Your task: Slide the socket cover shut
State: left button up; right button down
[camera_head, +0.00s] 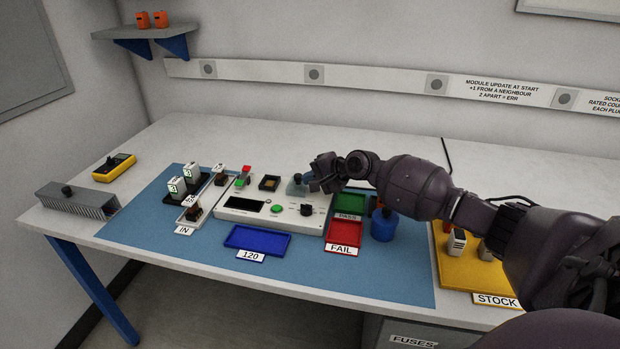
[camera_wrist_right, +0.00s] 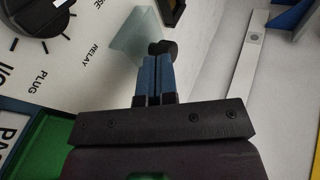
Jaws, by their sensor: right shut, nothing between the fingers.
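The tester (camera_head: 270,211) is a white box on the blue mat, with a dark display, a green button and a black dial. A square socket (camera_head: 269,183) with a dark rim shows uncovered on its top. The clear, greenish cover (camera_head: 295,189) lies to the right of that socket and carries a dark knob. The cover (camera_wrist_right: 130,42) and its black knob (camera_wrist_right: 163,48) also show in the right wrist view. My right gripper (camera_head: 317,184) is at the cover's right side. Its blue fingers (camera_wrist_right: 152,72) are shut and empty, close to the knob; contact is unclear. My left gripper is not in view.
A green PASS tray (camera_head: 349,203), red FAIL tray (camera_head: 343,234) and blue pot (camera_head: 383,226) stand right of the tester. A blue 120 tray (camera_head: 257,240) lies in front. Module holders (camera_head: 188,214) stand left. The yellow STOCK tray (camera_head: 463,275) is far right.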

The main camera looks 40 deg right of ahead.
jog(key=w+a, duration=0.2)
jog(key=w, duration=0.1)
jog(key=w+a, duration=0.3)
jog(key=shift+w+a, duration=0.4)
jog(key=shift+a, duration=0.05)
jog(key=shift+r, duration=0.1)
jog(key=shift+a, duration=0.1)
